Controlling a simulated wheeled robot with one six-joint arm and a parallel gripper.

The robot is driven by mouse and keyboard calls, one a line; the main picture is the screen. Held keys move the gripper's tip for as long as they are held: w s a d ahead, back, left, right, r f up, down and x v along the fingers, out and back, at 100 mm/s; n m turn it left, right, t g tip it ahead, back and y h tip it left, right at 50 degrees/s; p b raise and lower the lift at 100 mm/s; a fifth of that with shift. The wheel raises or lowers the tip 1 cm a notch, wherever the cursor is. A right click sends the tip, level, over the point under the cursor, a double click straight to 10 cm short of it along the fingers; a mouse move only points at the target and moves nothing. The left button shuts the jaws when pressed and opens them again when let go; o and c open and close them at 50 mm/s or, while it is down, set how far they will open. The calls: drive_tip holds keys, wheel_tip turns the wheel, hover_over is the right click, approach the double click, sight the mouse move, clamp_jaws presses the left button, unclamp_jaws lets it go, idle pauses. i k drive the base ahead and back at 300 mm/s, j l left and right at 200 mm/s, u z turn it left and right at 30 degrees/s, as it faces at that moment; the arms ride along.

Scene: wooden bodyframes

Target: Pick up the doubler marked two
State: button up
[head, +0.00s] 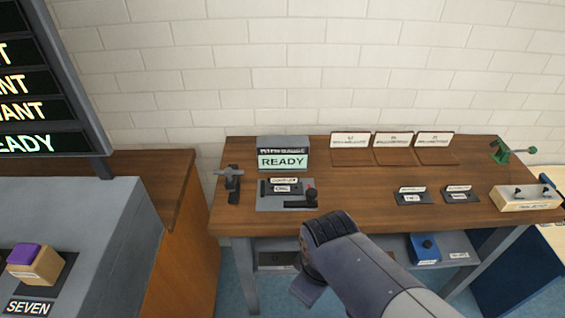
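Two small dark plates with white labels lie on the right half of the wooden table. The label on the left plate (412,198) seems to read "TWO", but the print is small. The label on the right plate (459,195) is too small to read. I cannot tell for sure which item is the doubler marked two. My gripper (307,290) is in front of the table's front edge, low and left of both plates, and touches neither. Its fingers are mostly hidden by my own arm, so their opening does not show.
A grey fixture (287,195) with a dark labelled part and a red-tipped lever sits left of centre, before a READY display (283,154). Three brown trays with signs stand along the back. A green clamp (503,152) and a pale box (527,198) are at right.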

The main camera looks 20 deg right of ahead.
sight(406, 195)
drive_tip(key=z, duration=1.55)
